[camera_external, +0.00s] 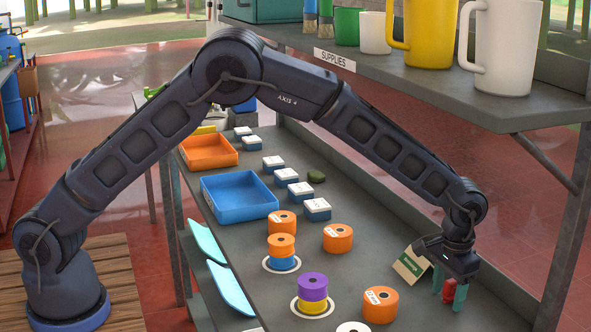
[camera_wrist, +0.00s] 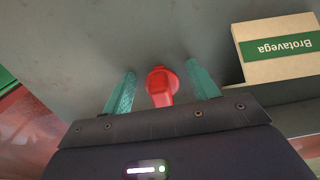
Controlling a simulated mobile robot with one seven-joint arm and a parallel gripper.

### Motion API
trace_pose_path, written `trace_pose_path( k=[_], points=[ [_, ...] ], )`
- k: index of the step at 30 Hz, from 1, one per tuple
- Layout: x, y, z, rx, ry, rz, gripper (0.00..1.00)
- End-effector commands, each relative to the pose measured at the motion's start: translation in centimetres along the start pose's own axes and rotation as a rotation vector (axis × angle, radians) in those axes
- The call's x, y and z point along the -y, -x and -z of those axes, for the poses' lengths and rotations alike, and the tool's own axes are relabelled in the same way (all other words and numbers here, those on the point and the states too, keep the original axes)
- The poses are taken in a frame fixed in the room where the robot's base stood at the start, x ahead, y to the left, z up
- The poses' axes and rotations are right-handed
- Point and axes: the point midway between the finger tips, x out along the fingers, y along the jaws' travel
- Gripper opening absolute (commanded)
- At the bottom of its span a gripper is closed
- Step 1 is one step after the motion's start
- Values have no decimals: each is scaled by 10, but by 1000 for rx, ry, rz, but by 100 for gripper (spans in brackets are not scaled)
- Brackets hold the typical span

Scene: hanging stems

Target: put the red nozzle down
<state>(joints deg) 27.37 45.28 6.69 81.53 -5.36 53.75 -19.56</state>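The red nozzle (camera_wrist: 160,86) is between the two teal fingers of my gripper (camera_wrist: 164,80) in the wrist view. A gap shows on each side of it, so the fingers are apart and not closed on it. In the external view the nozzle (camera_external: 449,291) shows as a small red piece between the fingers, low over the right part of the grey bench (camera_external: 400,262). My gripper (camera_external: 449,292) points down there. The nozzle's base is partly hidden, but it appears to rest on the bench.
A cream box with a green label (camera_external: 411,264) stands close beside my gripper; it also shows in the wrist view (camera_wrist: 283,48). An orange spool (camera_external: 379,305) is to the left. A shelf with mugs (camera_external: 505,45) hangs above. Blue (camera_external: 236,213) and orange trays (camera_external: 207,163) sit farther back.

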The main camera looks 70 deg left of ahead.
Motion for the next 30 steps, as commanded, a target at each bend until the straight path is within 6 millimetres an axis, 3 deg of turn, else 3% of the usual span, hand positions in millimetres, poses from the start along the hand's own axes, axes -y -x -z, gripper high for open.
trace_pose_path(
  k=[8,21,30],
  points=[
    [0,3,0,0,0,0,59],
    [0,52,0,-1,0,0,59],
    [0,58,0,0,0,0,59]
  ],
)
